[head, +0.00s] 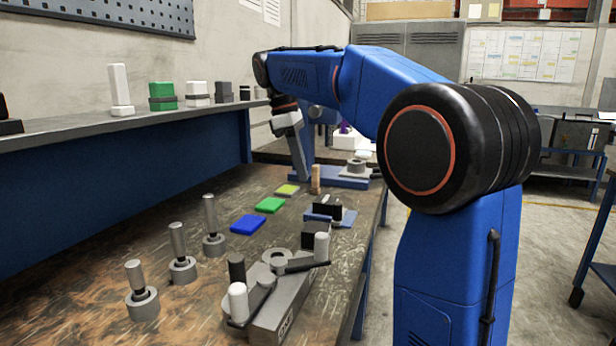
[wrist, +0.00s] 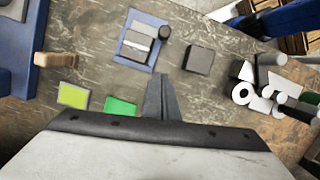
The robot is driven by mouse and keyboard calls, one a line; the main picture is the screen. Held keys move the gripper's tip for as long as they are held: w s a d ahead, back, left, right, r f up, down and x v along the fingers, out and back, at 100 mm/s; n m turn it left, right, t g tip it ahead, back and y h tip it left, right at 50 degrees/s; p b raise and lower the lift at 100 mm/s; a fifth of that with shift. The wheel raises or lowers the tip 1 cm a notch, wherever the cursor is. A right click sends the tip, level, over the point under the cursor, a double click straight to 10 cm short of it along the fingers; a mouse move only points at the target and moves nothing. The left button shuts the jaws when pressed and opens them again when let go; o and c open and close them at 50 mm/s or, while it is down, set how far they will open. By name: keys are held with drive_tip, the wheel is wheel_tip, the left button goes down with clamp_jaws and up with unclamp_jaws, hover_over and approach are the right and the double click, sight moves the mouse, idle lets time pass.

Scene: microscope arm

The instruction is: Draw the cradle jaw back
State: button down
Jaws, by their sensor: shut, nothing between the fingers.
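The likely cradle is a small blue base plate (head: 347,217) carrying dark blocks on the bench, right of the coloured pads. I cannot tell for certain which block is the jaw. My gripper (head: 303,176) points down over the far part of the bench, behind and left of the cradle. In the wrist view my gripper (wrist: 161,88) is shut and empty, its fingers together, apart from the cradle.
A black block (wrist: 199,60) stands beside the cradle. A grey microscope-like assembly (head: 276,314) with knobs stands nearer. A wooden peg (head: 315,180), green pad (head: 270,205) and blue pad (head: 248,224) are near. Posts in round bases (head: 142,304) line the left. A shelf (head: 60,137) overhangs the left.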

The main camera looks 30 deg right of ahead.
sight(340, 205)
drive_tip(key=x, duration=0.7)
drive_tip(key=shift+f, duration=0.25)
drive_tip(key=s+d, duration=0.1)
drive_tip(key=d, duration=0.1)
drive_tip(key=shift+s+d+f, duration=0.25)
drive_tip(key=shift+s+f, duration=0.1)
drive_tip(key=shift+s+d, duration=0.35)
drive_tip(key=shift+d, duration=0.2)
drive_tip(key=shift+s+d, duration=1.4)
drive_tip(key=shift+s, duration=0.05)
drive_tip(key=shift+a, duration=0.1)
